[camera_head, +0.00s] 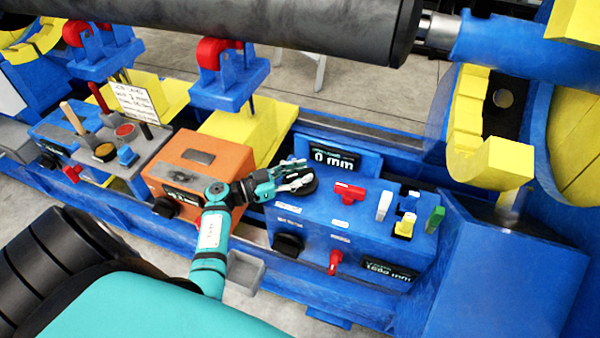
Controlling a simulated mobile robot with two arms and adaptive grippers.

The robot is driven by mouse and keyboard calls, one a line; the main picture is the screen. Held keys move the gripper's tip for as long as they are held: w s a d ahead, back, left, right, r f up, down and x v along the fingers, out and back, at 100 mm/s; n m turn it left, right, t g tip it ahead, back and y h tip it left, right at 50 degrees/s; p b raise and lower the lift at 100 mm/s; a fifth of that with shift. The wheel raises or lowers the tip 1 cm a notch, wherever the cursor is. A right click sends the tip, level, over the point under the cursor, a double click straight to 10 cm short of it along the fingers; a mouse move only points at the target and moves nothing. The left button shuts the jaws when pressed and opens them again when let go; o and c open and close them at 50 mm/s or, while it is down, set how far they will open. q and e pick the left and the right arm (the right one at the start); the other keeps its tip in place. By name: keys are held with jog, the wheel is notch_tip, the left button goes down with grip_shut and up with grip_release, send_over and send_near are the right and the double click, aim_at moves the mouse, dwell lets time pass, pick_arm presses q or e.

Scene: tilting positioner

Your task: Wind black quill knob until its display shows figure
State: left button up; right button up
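A blue control box (345,215) stands right of the middle. A display (335,157) on its raised back reads 0 mm. A black round knob (303,187) sits on its top left, partly hidden by my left gripper (293,176). The fingers are right at this knob, one on its far side and one over it; I cannot tell whether they touch or grip it. Another black knob (288,244) is on the front face. A lower display (389,270) seems to read about 1500 mm. My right gripper is not in view.
The blue box also carries a red handle (349,192), a white switch (384,206), a yellow switch (405,225), a green switch (435,219) and a red lever (335,262). An orange box (190,166) stands left. A large dark cylinder (300,25) spans above.

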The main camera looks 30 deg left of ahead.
pick_arm(q)
grip_shut()
jog(key=shift+w+r+m+g+h+p, duration=0.1)
jog(key=shift+r+m+g+h+p, duration=0.4)
jog(key=shift+p, duration=0.5)
jog(key=shift+a+f+m+h+p, duration=0.1)
jog(key=shift+f+m+h+p, duration=0.05)
jog(key=shift+m+h+p, duration=0.2)
jog(key=shift+f+m+g+h, duration=0.25)
jog(key=shift+f+g+h, duration=0.1)
jog(key=shift+g, duration=0.05)
jog(key=shift+f+m+g+h+b, duration=0.2)
jog(key=shift+m+g+h+b, duration=0.25)
jog(key=shift+b, duration=0.45)
jog(key=shift+m+g+h+b, duration=0.25)
jog(key=shift+g+h+b, duration=0.1)
jog(key=shift+g+h, duration=0.1)
jog(key=shift+r+g, duration=0.25)
jog(key=shift+g, duration=0.05)
